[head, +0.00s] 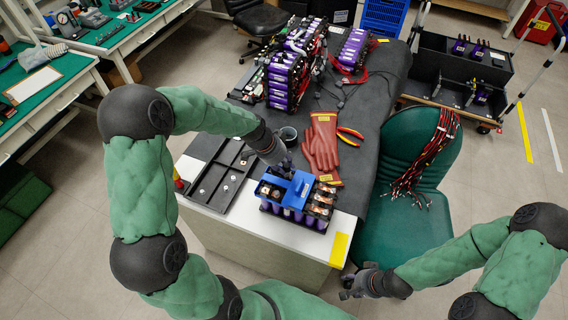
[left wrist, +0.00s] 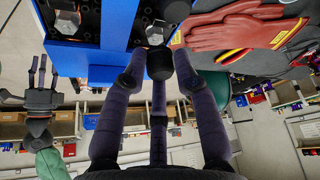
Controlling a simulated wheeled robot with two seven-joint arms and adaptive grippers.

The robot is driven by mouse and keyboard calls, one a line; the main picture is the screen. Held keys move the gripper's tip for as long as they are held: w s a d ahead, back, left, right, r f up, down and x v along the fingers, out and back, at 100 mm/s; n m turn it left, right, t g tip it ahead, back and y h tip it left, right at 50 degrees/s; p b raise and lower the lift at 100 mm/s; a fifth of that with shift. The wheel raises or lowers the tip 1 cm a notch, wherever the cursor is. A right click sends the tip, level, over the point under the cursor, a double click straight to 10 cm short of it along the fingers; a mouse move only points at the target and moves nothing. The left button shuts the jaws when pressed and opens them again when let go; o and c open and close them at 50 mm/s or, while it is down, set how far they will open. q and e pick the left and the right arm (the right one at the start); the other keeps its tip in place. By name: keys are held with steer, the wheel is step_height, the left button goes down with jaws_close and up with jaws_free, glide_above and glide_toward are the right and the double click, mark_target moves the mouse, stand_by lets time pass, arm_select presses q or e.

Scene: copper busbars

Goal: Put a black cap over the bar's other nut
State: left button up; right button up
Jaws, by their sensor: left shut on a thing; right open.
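My left gripper (head: 284,168) is over the battery module (head: 296,216) at the table's near end. In the left wrist view, its fingers (left wrist: 159,78) are shut on a black cap (left wrist: 160,64). A silver hex nut (left wrist: 155,36) shows just beyond the cap, in an opening beside the blue cover (left wrist: 105,40); the cap looks close to it but apart. A second nut (left wrist: 67,22) shows bare in another opening at the left. The blue cover also shows in the head view (head: 299,188). My right gripper (head: 362,282) is open and empty, away from the table near the chair.
A dark parts tray (head: 206,188) with small parts lies left of the module. A cup (head: 288,134), red gloves (head: 322,142) and red-handled pliers (head: 350,136) lie behind it. Purple battery packs (head: 290,78) stand farther back. A green chair (head: 405,235) stands at the right.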

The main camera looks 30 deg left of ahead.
arm_select(q)
steer(key=shift+f+b, duration=1.2)
steer(key=shift+f, duration=0.15)
steer(key=o, duration=1)
steer(key=shift+r, duration=0.1)
steer(key=shift+c, duration=0.2)
steer(key=shift+r+p, duration=2)
steer(key=shift+r, duration=1.05)
